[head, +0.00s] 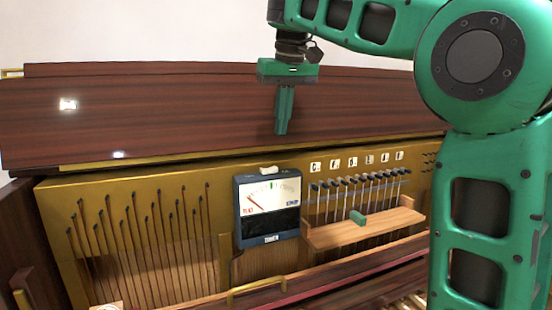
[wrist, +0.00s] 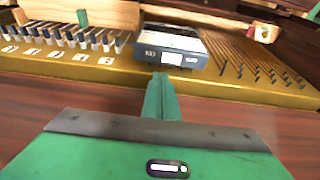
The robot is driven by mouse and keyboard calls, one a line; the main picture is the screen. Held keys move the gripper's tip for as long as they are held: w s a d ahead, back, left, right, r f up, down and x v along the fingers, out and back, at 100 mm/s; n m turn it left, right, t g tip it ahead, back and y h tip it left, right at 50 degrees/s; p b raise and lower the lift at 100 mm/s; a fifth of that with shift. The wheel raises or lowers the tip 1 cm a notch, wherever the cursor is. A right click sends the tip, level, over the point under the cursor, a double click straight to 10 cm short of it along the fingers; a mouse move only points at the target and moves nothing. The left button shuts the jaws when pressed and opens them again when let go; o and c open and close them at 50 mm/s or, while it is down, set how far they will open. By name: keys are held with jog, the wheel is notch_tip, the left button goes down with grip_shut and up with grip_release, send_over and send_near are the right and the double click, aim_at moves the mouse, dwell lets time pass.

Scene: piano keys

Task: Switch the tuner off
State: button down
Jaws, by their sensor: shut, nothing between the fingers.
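The tuner (head: 269,212) is a dark blue box with a white dial face, a red needle at the left and a dark lower panel. It stands upright against the gold plate of the open piano. A cream switch (head: 268,170) sits on its top edge. In the wrist view the tuner (wrist: 172,46) shows from above, with the pale switch (wrist: 171,58) on the side facing me and markings either side of it. My green gripper (head: 282,133) is shut and empty. It points down above the tuner, apart from it.
Right of the tuner is a wooden rail (head: 335,234) with a row of pins, lettered tags above and a small green block (head: 357,217) on it. Thin rods with dark tips (head: 150,245) stand to the left. The raised brown lid (head: 180,115) is behind my gripper.

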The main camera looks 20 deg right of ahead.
aim_at(277, 171)
jog(key=shift+f, duration=0.2)
jog(key=x, duration=0.5)
jog(key=s+x, duration=0.1)
jog(key=x, duration=0.2)
jog(key=shift+a+f, duration=0.2)
jog(key=shift+f, duration=0.15)
dwell(0.4)
jog(key=shift+d+f, duration=0.15)
jog(key=shift+f, duration=0.1)
jog(key=shift+r, duration=0.1)
